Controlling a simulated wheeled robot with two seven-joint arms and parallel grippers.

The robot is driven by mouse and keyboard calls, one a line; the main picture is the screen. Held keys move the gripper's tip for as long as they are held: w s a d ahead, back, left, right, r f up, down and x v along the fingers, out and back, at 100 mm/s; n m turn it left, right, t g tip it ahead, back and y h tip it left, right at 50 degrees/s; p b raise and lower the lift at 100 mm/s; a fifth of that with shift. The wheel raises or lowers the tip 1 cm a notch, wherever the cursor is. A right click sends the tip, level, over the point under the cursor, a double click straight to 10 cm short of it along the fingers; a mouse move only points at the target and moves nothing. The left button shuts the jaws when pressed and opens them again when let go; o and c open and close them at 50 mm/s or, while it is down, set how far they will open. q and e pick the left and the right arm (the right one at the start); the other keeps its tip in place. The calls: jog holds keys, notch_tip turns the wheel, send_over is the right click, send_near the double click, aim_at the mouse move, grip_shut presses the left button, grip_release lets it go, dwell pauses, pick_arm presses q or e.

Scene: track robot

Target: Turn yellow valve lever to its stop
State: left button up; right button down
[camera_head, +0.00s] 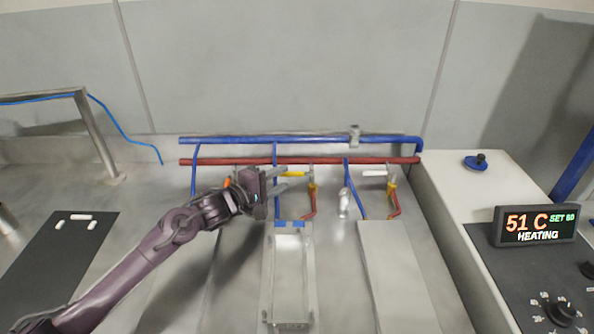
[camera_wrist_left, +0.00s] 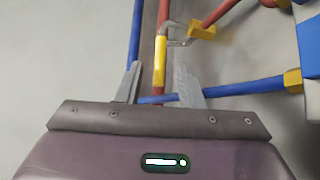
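The yellow valve lever (camera_head: 293,173) is a short yellow grip at the back of the work surface, just in front of the red pipe. In the left wrist view the yellow lever (camera_wrist_left: 160,62) joins a bent grey bar that leads to a yellow fitting (camera_wrist_left: 201,32). My left gripper (camera_head: 287,181) is open and empty, its fingers pointing right toward the lever. In the wrist view my left gripper (camera_wrist_left: 158,82) has one finger on each side of the lever's line, with the grip mostly beyond the fingertips. I see no clear contact. My right gripper is not in view.
A blue pipe (camera_head: 300,140) and a red pipe (camera_head: 345,161) run along the back. A similar valve with a white lever (camera_head: 374,173) is to the right. A metal tray (camera_head: 311,275) lies in front. A display (camera_head: 536,225) reads 51 C, set 60, heating.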

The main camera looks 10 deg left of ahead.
pick_arm(q)
jog(key=x, duration=0.6)
jog(key=shift+w+d, duration=0.1)
jog(key=shift+w, duration=0.05)
grip_shut()
